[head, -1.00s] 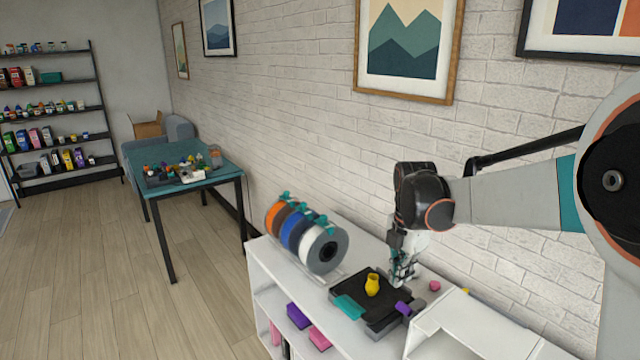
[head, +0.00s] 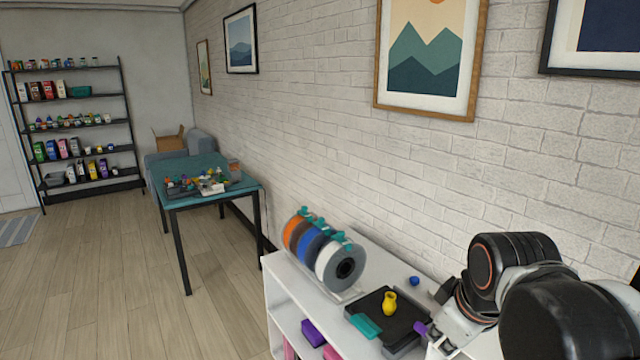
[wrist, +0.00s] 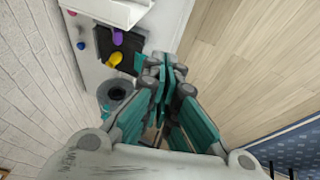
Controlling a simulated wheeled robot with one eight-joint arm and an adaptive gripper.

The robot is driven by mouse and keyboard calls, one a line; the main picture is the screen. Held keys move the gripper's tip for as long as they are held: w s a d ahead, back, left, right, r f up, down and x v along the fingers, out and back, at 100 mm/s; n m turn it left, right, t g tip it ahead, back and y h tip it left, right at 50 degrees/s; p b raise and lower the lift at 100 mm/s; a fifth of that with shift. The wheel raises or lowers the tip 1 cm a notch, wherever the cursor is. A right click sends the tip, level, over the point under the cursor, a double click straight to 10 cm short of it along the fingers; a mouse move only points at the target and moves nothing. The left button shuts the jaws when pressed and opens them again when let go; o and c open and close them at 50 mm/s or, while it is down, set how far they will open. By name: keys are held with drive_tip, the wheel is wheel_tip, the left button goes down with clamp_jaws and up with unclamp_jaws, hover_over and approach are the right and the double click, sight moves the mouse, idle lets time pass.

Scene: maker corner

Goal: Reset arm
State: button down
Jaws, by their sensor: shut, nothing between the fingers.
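My gripper (wrist: 163,70) shows in the wrist view with its teal-padded fingers shut and nothing between them. It hangs in the air, apart from the white shelf unit. In the head view my arm is folded at the lower right, and the fingertips cannot be made out there. A yellow vase (head: 389,304) stands on the black bed of a small printer (head: 408,312); it also shows in the wrist view (wrist: 114,60). A purple piece (head: 420,329) and a teal piece (head: 364,327) are at the bed's edges.
The white shelf unit (head: 283,281) carries a rack of filament spools (head: 327,256) and a small blue ball (head: 414,281). A brick wall (head: 330,130) runs behind it. A teal-topped table (head: 206,165) stands farther back. The wooden floor (head: 110,270) on the left is clear.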

drive_tip(key=s+f+m+t, duration=0.2)
drive_tip(key=s+m, duration=0.4)
drive_tip(key=m, duration=0.1)
drive_tip(key=shift+s+a+f, duration=0.3)
drive_tip(key=shift+s+f, duration=0.1)
